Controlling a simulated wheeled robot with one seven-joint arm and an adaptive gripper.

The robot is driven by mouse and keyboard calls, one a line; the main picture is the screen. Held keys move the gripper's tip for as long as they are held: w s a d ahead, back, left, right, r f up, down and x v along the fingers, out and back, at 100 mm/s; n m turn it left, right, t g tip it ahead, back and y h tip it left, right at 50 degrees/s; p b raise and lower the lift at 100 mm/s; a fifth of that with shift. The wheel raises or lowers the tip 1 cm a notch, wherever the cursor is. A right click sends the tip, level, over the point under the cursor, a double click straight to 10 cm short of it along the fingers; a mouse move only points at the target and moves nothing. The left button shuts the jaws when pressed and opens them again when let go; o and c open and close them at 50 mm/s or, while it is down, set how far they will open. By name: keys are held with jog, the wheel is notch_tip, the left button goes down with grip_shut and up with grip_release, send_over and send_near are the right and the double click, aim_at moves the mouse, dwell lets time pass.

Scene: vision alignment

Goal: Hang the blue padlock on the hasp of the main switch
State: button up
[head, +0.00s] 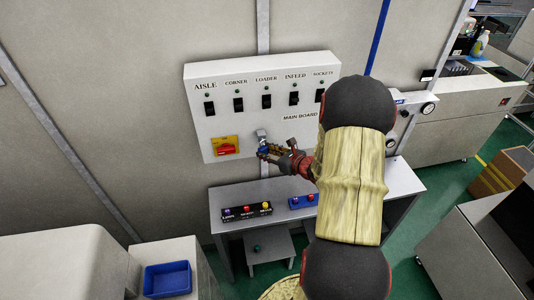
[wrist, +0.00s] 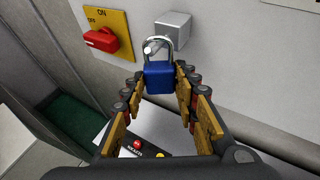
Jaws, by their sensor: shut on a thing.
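The blue padlock (wrist: 159,78) is upright between the fingers of my gripper (wrist: 160,84), shackle up. My gripper is shut on its body; the padlock also shows small in the head view (head: 264,150). The shackle is in front of the grey block of the hasp (wrist: 173,30) on the board. A pale round peg end (wrist: 150,47) shows at the shackle's left side; I cannot tell whether the shackle is around it. The main switch (wrist: 101,39) has a red handle on a yellow ON/OFF plate, left of the padlock. In the head view my gripper (head: 266,151) is close to the board.
The white main board (head: 250,120) has a row of black switches above. Below it, a grey table (head: 370,185) bears a black rack (head: 246,212) with coloured items and a blue box (head: 303,202). A blue bin (head: 167,279) stands at lower left.

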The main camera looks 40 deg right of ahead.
jog(key=o, duration=1.3)
jog(key=v, duration=1.2)
